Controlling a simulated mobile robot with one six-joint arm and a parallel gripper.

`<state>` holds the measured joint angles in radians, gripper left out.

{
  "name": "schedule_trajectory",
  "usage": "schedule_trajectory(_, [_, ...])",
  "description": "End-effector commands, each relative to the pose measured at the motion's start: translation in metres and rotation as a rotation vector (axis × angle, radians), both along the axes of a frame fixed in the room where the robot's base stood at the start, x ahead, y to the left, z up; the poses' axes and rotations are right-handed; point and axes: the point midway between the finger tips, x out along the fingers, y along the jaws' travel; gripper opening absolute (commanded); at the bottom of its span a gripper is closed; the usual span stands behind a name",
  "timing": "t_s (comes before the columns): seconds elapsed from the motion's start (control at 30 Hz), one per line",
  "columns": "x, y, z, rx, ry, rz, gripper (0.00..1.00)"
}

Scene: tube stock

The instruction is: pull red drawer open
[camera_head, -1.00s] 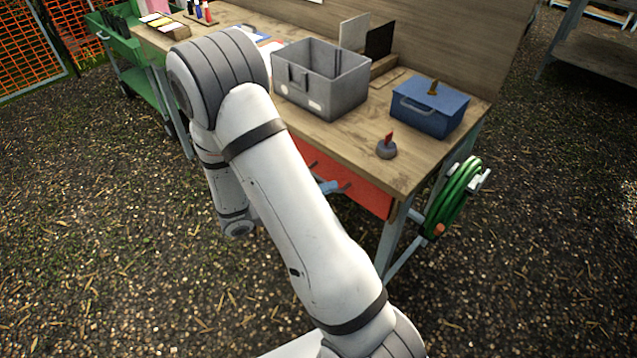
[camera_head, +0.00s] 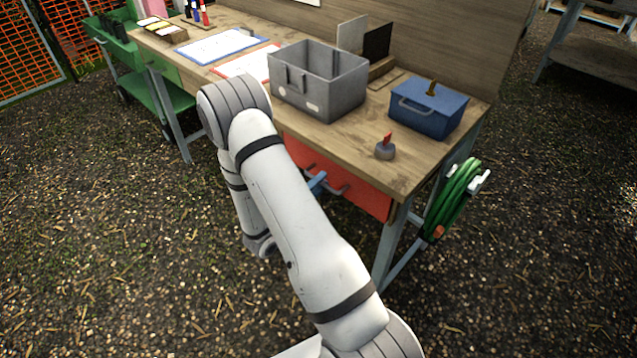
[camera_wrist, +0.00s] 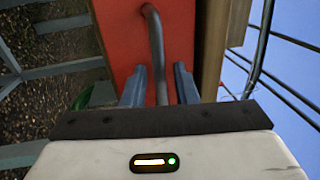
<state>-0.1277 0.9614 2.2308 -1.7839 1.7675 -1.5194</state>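The red drawer (camera_head: 366,193) sits under the right part of the wooden workbench, its front close to the bench edge; it looks shut. Its grey bar handle (camera_wrist: 155,38) runs down the middle of the wrist view. The handle also shows in the head view (camera_head: 341,191), partly hidden by my arm and fingers. My gripper (camera_wrist: 159,86) is open, its two blue-grey fingers on either side of the handle bar with a visible gap on each side. In the head view only a blue fingertip (camera_head: 317,182) shows beside the handle.
The workbench top (camera_head: 407,171) carries a grey bin (camera_head: 341,97), a blue toolbox (camera_head: 425,118) and a small grey object with a red lever (camera_head: 385,151). A green hose reel (camera_head: 455,200) hangs at the bench's right end. The gravel in front is clear.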

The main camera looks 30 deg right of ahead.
Motion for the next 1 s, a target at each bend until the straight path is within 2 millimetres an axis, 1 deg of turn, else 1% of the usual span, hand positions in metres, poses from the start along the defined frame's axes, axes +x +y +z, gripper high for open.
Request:
schedule_trajectory(0.1, [0.0019, -0.0061, 0.0013, 0.000, -0.001, -0.001, 0.27])
schedule_trajectory(0.37, [0.0022, -0.0070, 0.0013, 0.000, -0.001, -0.001, 0.27])
schedule_trajectory(0.6, [0.0021, -0.0071, 0.0013, 0.000, -0.001, -0.001, 0.07])
schedule_trajectory(0.7, [0.0020, -0.0072, 0.0012, 0.001, -0.001, -0.002, 0.00])
schedule_trajectory(1.0, [0.0019, -0.0074, 0.0011, 0.001, 0.000, -0.002, 0.00])
